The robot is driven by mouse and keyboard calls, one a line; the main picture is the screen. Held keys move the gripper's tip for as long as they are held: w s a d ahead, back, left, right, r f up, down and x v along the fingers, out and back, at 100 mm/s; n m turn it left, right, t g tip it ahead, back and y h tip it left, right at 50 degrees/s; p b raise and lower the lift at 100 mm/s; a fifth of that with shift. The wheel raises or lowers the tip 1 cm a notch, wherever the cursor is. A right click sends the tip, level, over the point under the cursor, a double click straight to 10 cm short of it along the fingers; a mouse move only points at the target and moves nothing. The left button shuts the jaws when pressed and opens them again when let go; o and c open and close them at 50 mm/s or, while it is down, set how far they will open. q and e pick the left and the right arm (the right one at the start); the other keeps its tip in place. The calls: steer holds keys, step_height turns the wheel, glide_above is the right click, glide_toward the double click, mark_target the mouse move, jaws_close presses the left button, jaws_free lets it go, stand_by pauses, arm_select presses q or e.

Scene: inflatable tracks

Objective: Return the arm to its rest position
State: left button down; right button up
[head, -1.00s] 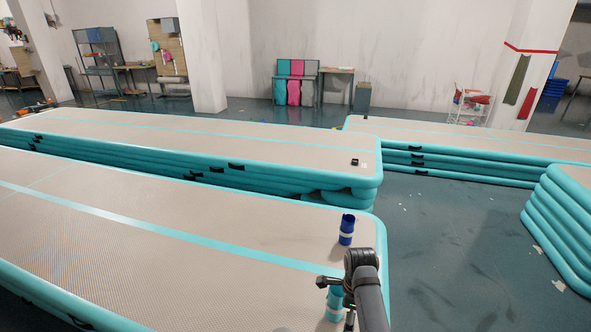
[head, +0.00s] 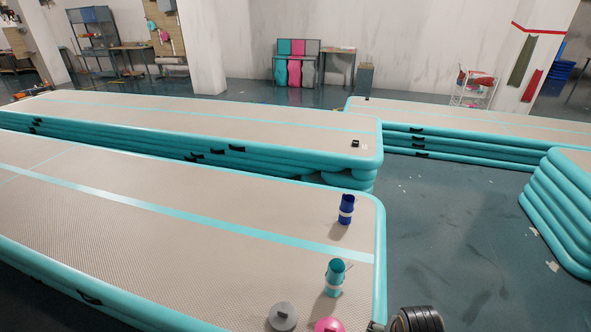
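Part of my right arm, a dark ribbed link, shows at the bottom edge, just right of the near mat's corner. Its gripper is not in view, and neither is my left gripper. A teal cup with a pale band (head: 335,278) stands upright on the near inflatable track (head: 150,240), close to its right end, with nothing touching it.
A second track stack (head: 220,127) lies behind the near one, with a small black object (head: 355,144) on it. More tracks stand at the back right (head: 460,128) and far right (head: 560,215). Open dark floor (head: 450,240) lies between them.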

steer(key=s+r+n+t, duration=0.1)
steer(key=s+r+n, duration=0.3)
steer(key=s+n, duration=0.3)
step_height(320, 180, down, 24)
steer(key=d+g, duration=0.1)
steer(key=d, duration=0.2)
steer(key=s+d+f+g, duration=0.1)
steer(key=s+f, duration=1.7)
steer(key=s, duration=0.1)
steer(key=shift+s+f, duration=0.35)
steer(key=shift+d, duration=0.1)
steer(key=shift+c, duration=0.5)
